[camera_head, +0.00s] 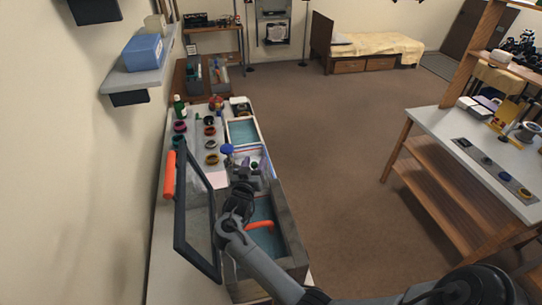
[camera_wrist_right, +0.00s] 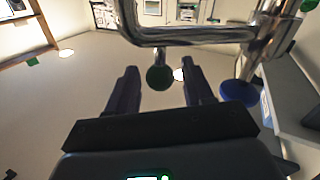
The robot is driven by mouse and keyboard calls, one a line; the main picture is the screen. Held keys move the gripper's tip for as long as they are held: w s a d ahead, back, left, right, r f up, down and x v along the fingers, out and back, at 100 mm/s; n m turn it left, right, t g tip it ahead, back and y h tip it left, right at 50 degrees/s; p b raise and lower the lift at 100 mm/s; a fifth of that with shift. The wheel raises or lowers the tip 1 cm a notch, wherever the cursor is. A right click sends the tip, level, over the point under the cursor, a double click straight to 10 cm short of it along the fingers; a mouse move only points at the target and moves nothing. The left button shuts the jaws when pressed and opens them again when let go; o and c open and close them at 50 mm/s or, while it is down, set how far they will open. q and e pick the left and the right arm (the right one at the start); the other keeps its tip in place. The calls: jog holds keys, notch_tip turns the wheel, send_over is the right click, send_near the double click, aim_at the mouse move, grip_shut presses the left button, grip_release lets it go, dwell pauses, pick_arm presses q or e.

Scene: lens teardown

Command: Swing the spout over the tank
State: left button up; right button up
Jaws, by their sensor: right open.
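The tank (camera_head: 290,240) is a grey box holding teal water, at the lower centre of the head view. An orange curved piece (camera_head: 262,225) shows over it. The spout (camera_wrist_right: 190,35) is a shiny bent metal pipe across the top of the right wrist view, with a dark green round knob (camera_wrist_right: 159,77) hanging below it. A blue round knob (camera_wrist_right: 238,95) is to its right. My right gripper (camera_wrist_right: 161,78) is open; the green knob appears between its fingers, contact unclear. In the head view my right gripper (camera_head: 242,178) hides much of the spout area. My left gripper is out of view.
A dark-framed panel (camera_head: 181,210) stands tilted up at the tank's left, beside an orange cylinder (camera_head: 169,175). Several small coloured rings and a green bottle (camera_head: 179,106) are farther along the bench. A wall shelf (camera_head: 140,80) is at left. Open floor lies to the right.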

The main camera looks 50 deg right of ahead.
notch_tip(320, 180, up, 4)
jog(key=shift+s+f, duration=0.1)
jog(key=shift+s, duration=0.05)
jog(key=s+d+r, duration=0.4)
jog(key=s+r, duration=0.2)
jog(key=s, duration=0.4)
jog(key=shift+s+r, duration=0.35)
